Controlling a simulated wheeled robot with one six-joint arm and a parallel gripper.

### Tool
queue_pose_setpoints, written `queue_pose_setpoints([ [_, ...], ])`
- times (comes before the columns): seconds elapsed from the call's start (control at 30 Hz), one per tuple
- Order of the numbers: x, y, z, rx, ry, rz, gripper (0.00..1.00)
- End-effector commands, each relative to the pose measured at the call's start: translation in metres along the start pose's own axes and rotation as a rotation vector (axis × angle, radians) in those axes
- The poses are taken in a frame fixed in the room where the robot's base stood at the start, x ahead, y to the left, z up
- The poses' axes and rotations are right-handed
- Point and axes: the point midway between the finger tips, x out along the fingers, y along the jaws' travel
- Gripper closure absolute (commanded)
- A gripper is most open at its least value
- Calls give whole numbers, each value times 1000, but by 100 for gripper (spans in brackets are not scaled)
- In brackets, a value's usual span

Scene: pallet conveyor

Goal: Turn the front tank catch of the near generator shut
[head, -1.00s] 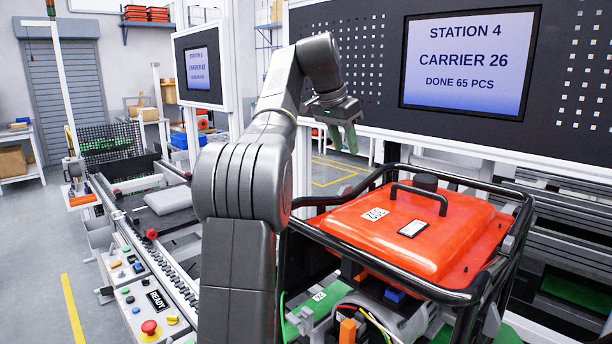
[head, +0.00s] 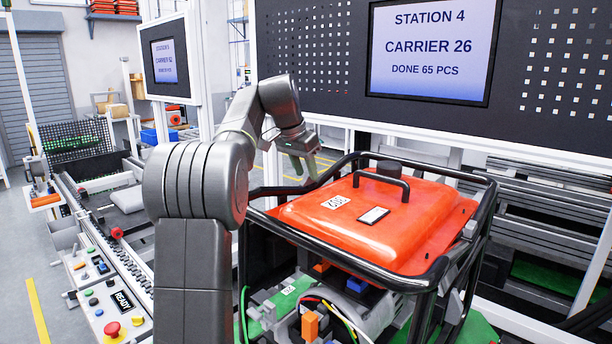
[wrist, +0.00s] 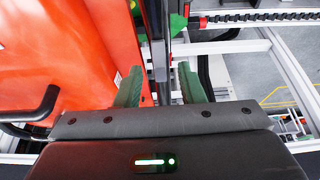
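The near generator has a red-orange tank (head: 375,222) with a black handle (head: 385,182), inside a black tube frame (head: 345,262). The tank fills the left of the wrist view (wrist: 60,60). I cannot pick out the front tank catch with certainty in either view. My gripper (head: 303,168) is at the tank's far left corner, pointing down near the frame's top bar. In the wrist view its two green fingers (wrist: 160,86) stand apart, beside the tank's edge. A dark frame bar (wrist: 157,45) shows between them, lower down; contact cannot be told.
A green base with coloured wires and an orange block (head: 310,325) lies at the generator's near side. A monitor panel (head: 430,50) stands behind. The conveyor (head: 105,235) with a control box (head: 115,310) runs at left. Air above the tank is clear.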

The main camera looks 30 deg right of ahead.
Motion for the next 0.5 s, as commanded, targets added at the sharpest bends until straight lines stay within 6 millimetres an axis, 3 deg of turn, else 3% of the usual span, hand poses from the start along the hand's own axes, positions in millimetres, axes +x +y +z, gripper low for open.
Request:
queue_pose_setpoints([
  [0.13,11,0,0,0,-1,0,65],
  [0.43,14,0,0,0,0,0,65],
  [0.5,14,0,0,0,0,0,74],
])
